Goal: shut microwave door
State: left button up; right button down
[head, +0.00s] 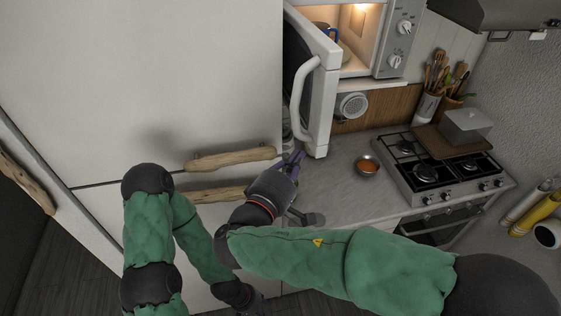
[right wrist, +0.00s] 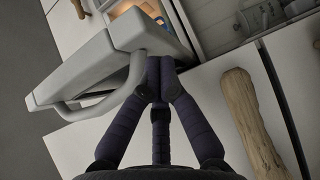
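The white microwave (head: 388,38) at the top has its lit cavity open, with a blue mug and another item partly visible inside. Its door (head: 321,110) stands wide open, swung out beside the tall white cabinet front, with a curved handle (head: 301,92). My right gripper (head: 297,157) is just below the door's lower end. In the right wrist view its fingertips (right wrist: 163,82) are together, close against the door's edge (right wrist: 150,32), with nothing seen between them. Whether they touch the door I cannot tell. My left gripper (head: 246,300) hangs low at the bottom, its fingers unclear.
The tall white cabinet (head: 150,80) with driftwood handles (head: 232,158) fills the left. Below the microwave, the counter (head: 335,190) holds a small bowl of orange food (head: 367,166). A gas stove (head: 440,170) and utensil pots (head: 427,105) stand to the right.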

jog(key=shift+w+d, duration=0.15)
jog(key=shift+d, duration=0.45)
pick_arm(q)
jog(key=shift+r, duration=0.2)
jog(key=shift+f, duration=0.15)
pick_arm(e)
jog(key=shift+d, duration=0.1)
